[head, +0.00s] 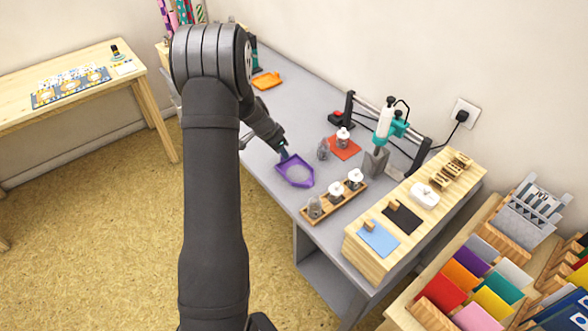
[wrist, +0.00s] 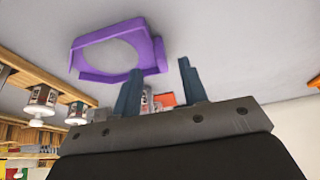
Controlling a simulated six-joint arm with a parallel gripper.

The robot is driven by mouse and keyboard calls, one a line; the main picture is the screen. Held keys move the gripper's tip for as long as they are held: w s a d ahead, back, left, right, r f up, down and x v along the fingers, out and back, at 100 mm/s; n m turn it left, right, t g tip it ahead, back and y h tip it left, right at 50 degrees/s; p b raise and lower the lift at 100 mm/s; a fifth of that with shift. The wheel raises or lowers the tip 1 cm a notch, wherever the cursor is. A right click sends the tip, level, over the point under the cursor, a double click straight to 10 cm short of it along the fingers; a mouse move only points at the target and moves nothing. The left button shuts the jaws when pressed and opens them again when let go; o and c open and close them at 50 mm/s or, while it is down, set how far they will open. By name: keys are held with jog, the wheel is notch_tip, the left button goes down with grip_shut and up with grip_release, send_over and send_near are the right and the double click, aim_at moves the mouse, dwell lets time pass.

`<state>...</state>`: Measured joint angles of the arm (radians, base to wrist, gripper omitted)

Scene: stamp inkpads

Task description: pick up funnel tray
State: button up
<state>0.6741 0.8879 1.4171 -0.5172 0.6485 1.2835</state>
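The purple funnel tray (head: 299,186) lies on the grey bench top, with low raised walls and a pale rounded middle. It also shows at the upper left of the wrist view (wrist: 114,31). My gripper (head: 283,154) is at the tray's far edge in the head view. In the wrist view my gripper (wrist: 159,84) has its two blue-grey fingers apart, with nothing held between them. The tray lies ahead of the fingertips and to their left there. Whether a finger touches the tray, I cannot tell.
A wooden rack (head: 330,200) with small jars stands right of the tray. An orange-red mat (head: 345,149) with a jar and a teal-and-white press (head: 386,124) stand behind it. An orange tray (head: 267,81) lies farther back. Bare bench lies left of the purple tray.

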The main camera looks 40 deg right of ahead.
aim_at(297, 169)
jog(key=x, duration=0.4)
jog(key=shift+d+f, duration=0.1)
jog(key=shift+f, duration=0.1)
jog(key=c, duration=0.9)
jog(key=shift+o, duration=0.2)
jog(key=shift+r, duration=0.15)
